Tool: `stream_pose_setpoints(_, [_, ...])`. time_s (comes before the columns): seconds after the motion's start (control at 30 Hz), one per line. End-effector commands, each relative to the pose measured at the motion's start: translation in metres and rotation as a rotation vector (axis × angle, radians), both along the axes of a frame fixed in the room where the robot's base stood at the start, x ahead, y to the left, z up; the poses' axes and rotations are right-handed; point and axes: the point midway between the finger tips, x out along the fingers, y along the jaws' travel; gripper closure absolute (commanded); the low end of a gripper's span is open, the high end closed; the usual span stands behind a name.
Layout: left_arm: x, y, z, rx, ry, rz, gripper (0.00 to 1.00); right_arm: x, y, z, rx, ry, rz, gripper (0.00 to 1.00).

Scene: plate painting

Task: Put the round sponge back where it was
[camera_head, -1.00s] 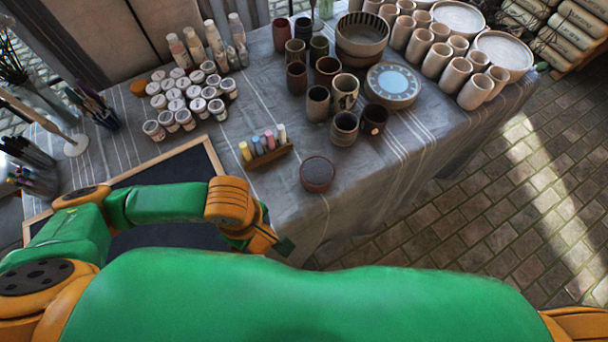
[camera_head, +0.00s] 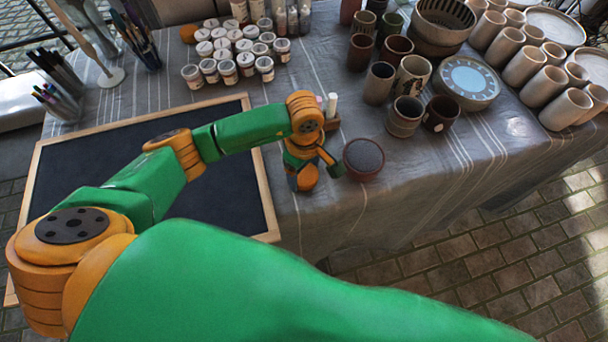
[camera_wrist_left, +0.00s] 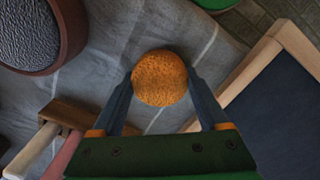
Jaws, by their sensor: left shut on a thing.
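The round sponge (camera_wrist_left: 160,78) is orange and porous. In the left wrist view it sits between the two dark fingers of my left gripper (camera_wrist_left: 160,92), which is shut on it. In the head view my left gripper (camera_head: 304,172) is over the cloth, between the framed dark board (camera_head: 262,190) and a round bowl with a dark textured top (camera_head: 364,156). The sponge's lower side and any gap to the cloth are hidden. My right gripper is not in view.
A wooden holder with chalk sticks (camera_wrist_left: 70,118) is close beside the left gripper. White jars (camera_head: 228,71), dark cups (camera_head: 404,116) and a blue-centred plate (camera_head: 468,80) stand farther back. Bare cloth (camera_head: 400,195) lies at the front right, up to the table edge.

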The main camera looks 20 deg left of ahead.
Motion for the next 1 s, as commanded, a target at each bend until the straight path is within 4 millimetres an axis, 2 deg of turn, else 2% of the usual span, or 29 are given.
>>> stream_pose_setpoints(0.2, [0.0,0.0,-0.002,0.001,-0.001,0.0,0.75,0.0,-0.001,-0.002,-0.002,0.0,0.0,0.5])
stream_pose_setpoints(0.23, [0.0,0.0,-0.001,0.001,-0.001,0.0,0.2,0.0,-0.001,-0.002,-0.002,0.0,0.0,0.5])
stream_pose_setpoints(0.3, [0.0,0.0,0.0,0.001,-0.001,0.0,0.01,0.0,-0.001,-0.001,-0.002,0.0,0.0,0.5])
stream_pose_setpoints(0.53, [0.0,0.0,0.001,0.001,-0.001,0.0,0.0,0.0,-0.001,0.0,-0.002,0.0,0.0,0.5])
stream_pose_setpoints(0.67, [0.001,0.0,0.011,0.0,-0.003,0.001,0.0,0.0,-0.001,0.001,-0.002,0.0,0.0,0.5])
stream_pose_setpoints(1.0, [0.001,0.0,0.093,0.0,-0.009,0.0,0.0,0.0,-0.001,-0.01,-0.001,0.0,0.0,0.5])
